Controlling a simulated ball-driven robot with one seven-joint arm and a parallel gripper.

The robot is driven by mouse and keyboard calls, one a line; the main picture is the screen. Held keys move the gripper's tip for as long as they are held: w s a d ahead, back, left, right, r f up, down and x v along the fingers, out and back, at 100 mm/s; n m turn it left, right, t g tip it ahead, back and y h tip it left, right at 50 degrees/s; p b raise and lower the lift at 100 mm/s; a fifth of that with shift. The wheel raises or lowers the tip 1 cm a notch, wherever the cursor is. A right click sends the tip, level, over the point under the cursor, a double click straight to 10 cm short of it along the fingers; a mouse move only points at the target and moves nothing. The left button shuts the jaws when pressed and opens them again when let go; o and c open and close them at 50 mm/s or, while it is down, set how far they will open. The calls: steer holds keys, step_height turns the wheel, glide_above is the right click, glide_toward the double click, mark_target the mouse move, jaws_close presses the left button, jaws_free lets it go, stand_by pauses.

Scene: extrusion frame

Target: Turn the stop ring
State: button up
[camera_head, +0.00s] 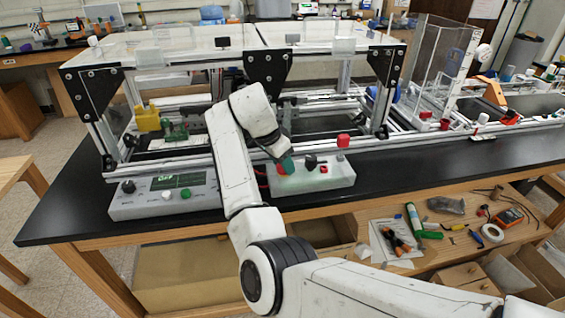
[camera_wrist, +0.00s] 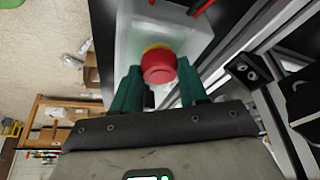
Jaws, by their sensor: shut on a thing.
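The red stop ring (camera_wrist: 158,67) is a round red knob with a yellow collar (camera_wrist: 153,48) beneath it, on a pale control box (camera_wrist: 135,32). My gripper (camera_wrist: 160,88) has its two green fingers on either side of the red knob, closed on it. In the head view my gripper (camera_head: 285,165) reaches down to the left part of the same pale box (camera_head: 315,183). There the gripper and wrist hide most of the stop ring.
A grey panel (camera_head: 150,205) with a green display stands to the left. The extrusion frame (camera_head: 185,153) rises close behind. Tools lie on the lower shelf (camera_head: 460,255).

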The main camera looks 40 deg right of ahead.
steer(key=shift+f+m, duration=0.1)
steer(key=shift+m, duration=0.3)
steer(key=o, duration=1.1)
steer(key=b+v, duration=0.1)
steer(key=v, duration=1)
steer(key=shift+w+d, duration=0.1)
steer(key=shift+w, duration=0.05)
